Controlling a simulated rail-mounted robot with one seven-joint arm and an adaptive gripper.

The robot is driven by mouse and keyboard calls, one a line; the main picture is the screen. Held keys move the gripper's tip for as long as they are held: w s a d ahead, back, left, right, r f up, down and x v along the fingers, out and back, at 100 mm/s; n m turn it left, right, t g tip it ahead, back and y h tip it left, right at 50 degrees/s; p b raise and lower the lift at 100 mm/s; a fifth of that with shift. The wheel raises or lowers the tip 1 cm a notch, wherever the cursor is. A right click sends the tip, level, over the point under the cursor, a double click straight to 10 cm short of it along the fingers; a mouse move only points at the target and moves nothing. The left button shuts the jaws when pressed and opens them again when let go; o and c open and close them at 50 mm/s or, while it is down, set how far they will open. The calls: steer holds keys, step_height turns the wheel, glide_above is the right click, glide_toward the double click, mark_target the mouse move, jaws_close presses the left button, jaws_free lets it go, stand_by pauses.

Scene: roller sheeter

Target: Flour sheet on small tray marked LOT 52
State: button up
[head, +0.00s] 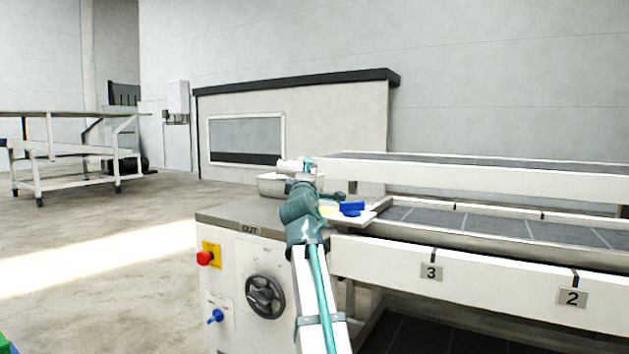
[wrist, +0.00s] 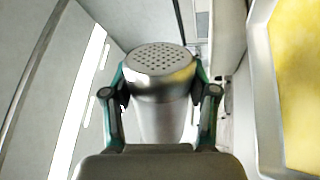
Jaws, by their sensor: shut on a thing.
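My gripper (wrist: 160,100) is shut on a metal flour shaker (wrist: 160,72) with a perforated lid; the holes face the wrist camera. A pale tray (wrist: 258,95) holding a yellow sheet (wrist: 292,75) is at the right of the wrist view, apart from the shaker. In the head view, a pale tray (head: 368,216) lies at the machine's left end, partly hidden by my arm, with a bit of yellow (head: 328,210) showing. No LOT 52 marking is legible. My gripper is small and partly hidden by my arm there.
A blue object (head: 352,208) sits by the tray. A pale metal bin (head: 272,186) is behind my arm. The belt (head: 480,222) runs right, with an upper rail above it. A red button (head: 205,258) and handwheel (head: 265,295) are on the machine's front.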

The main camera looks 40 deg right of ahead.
steer(key=shift+w+a, duration=0.55)
steer(key=shift+a, duration=0.15)
steer(key=shift+s+d+r+p, duration=0.2)
steer(key=shift+s+d+p, duration=0.15)
steer(key=shift+p, duration=0.2)
steer(key=s+d+p, duration=0.1)
steer(key=d+p, duration=0.1)
steer(key=p, duration=0.1)
steer(key=shift+s+d+r+p, duration=0.1)
steer(key=shift+s+p, duration=0.2)
steer(key=shift+s, duration=0.1)
steer(key=shift+s+d+f, duration=0.2)
steer(key=shift+d+f, duration=0.05)
steer(key=shift+d, duration=0.05)
steer(key=shift+w, duration=0.1)
